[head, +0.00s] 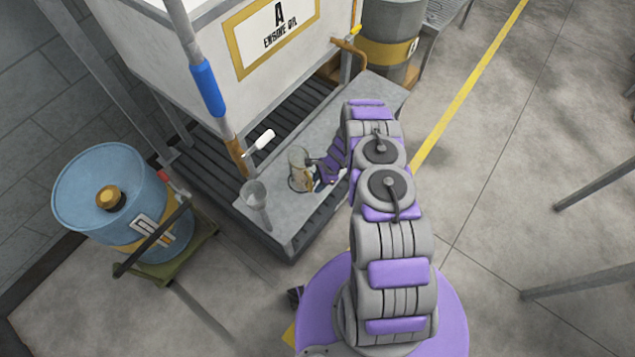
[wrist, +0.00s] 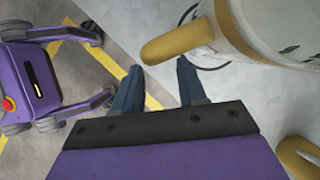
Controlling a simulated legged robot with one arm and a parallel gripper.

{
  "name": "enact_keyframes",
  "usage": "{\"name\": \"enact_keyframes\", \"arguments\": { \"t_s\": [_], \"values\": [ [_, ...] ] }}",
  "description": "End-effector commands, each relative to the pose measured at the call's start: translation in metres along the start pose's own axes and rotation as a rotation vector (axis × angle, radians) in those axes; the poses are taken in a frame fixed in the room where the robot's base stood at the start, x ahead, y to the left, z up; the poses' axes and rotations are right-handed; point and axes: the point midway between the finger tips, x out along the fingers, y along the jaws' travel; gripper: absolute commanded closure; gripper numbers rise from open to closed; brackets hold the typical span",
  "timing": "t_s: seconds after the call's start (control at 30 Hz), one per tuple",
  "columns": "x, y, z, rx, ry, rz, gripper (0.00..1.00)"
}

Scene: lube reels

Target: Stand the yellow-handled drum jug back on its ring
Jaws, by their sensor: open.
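The drum jug (head: 298,160) is a pale, clear-looking vessel standing on the grey bench top, with its yellow handle (head: 308,179) towards my gripper (head: 317,177). In the wrist view the pale jug (wrist: 275,28) fills the top right, and its thick yellow handle (wrist: 180,42) juts left. My gripper (wrist: 158,82) is open and empty, its two dark blue fingers just short of the handle and apart from it. A thin dark ring line (wrist: 208,67) shows on the grey surface by the jug's base; whether the jug sits fully inside it I cannot tell.
The white engine oil tank (head: 285,45) rises behind, with a white-tipped spout (head: 264,140) near the jug. A blue drum (head: 110,190) is at left. Open floor (head: 490,150) lies right.

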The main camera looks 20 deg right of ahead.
Motion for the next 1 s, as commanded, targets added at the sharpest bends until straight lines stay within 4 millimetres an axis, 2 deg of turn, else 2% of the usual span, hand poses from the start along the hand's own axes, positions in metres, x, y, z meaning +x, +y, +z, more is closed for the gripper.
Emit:
{"name": "enact_keyframes", "arguments": {
  "t_s": [0.13,0.23,0.7,1.0],
  "values": [
    [-0.002,0.000,0.002,0.000,0.001,0.000,0.59],
    [-0.012,-0.001,0.002,0.000,0.001,-0.001,0.59],
    [-0.101,0.000,0.002,0.001,-0.002,-0.001,0.59],
    [-0.128,-0.003,0.007,-0.016,-0.001,-0.001,0.59]
  ]
}}
